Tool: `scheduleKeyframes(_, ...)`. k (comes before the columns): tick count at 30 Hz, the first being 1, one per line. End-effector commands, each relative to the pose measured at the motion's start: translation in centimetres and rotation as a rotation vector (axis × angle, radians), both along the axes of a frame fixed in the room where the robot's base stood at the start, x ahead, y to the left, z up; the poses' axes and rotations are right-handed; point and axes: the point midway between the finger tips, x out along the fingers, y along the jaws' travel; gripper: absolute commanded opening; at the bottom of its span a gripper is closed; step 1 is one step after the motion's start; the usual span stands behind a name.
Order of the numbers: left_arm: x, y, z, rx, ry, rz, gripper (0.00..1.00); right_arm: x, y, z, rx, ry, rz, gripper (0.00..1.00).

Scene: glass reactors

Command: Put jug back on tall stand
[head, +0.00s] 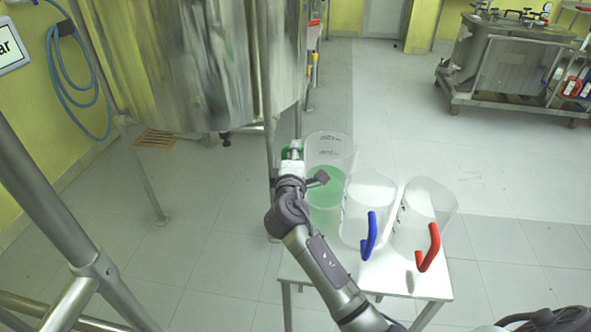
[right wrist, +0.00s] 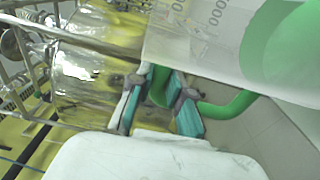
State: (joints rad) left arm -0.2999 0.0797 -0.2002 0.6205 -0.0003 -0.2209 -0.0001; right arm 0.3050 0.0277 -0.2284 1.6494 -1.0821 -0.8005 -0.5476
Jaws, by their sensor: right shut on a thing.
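A clear jug (head: 330,160) with green liquid and a green handle is at the left end of the white tall stand (head: 430,284). My right gripper (head: 292,156) is at its left side, shut on the green handle. In the right wrist view the fingers (right wrist: 162,97) close around the green handle (right wrist: 228,106), and the jug's clear wall (right wrist: 205,40) is just beyond. The jug looks upright in the head view. My arm and the neighbouring jug hide its base, so I cannot tell whether it touches the stand. My left gripper is not in view.
A blue-handled jug (head: 367,207) and a red-handled jug (head: 424,217) stand on the stand, right of the green one. A large steel reactor (head: 190,60) is close behind on the left. Metal railing (head: 90,265) is at lower left.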

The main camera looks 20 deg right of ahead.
Motion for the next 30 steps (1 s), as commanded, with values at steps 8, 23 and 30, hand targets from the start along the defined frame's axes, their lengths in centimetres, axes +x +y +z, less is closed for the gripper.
scheduleKeyframes(8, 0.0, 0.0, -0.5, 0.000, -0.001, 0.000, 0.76, 0.0, 0.0, -2.3, -0.007, -0.002, 0.001, 0.00)
scheduleKeyframes(23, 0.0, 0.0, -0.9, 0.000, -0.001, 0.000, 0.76, 0.1, 0.0, -4.7, -0.004, -0.006, 0.000, 0.00)
scheduleKeyframes(30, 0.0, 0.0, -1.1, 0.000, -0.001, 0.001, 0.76, 0.0, 0.0, -5.2, 0.000, 0.000, 0.000, 0.41)
